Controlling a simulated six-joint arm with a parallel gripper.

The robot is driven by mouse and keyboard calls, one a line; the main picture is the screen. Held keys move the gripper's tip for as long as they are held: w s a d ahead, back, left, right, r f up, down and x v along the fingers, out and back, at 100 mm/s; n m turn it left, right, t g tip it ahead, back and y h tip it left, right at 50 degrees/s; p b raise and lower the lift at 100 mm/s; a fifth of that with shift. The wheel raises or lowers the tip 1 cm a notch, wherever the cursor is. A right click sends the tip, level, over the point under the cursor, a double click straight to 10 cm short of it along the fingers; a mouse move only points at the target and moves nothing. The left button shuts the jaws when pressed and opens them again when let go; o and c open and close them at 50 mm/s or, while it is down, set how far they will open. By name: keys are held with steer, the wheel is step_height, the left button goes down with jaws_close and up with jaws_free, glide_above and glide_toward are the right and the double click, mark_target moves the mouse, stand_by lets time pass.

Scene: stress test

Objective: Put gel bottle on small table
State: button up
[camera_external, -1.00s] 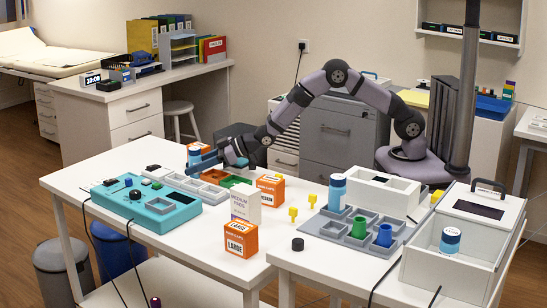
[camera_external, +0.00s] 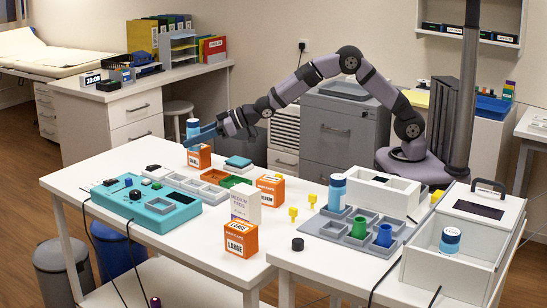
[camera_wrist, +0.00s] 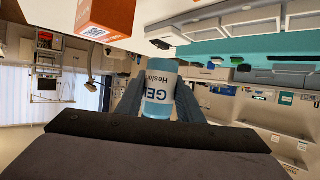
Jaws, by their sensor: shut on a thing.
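The gel bottle (camera_wrist: 160,88), blue with a white label, is between the two fingers of my gripper (camera_wrist: 158,95) in the wrist view. In the external view my gripper (camera_external: 207,134) is shut on this bottle (camera_external: 193,127), above the far left of the white table (camera_external: 135,250). An orange box (camera_external: 199,157) sits just below it. A smaller-looking white table (camera_external: 335,277) stands at the front right.
On the left table are a teal device (camera_external: 150,205), a compartment tray (camera_external: 215,176), orange boxes (camera_external: 241,240) and a white sign (camera_external: 245,203). The right table holds a grey tray (camera_external: 335,228), a white box (camera_external: 372,195) and a black cap (camera_external: 297,244).

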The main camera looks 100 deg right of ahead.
steer(key=shift+r, duration=0.3)
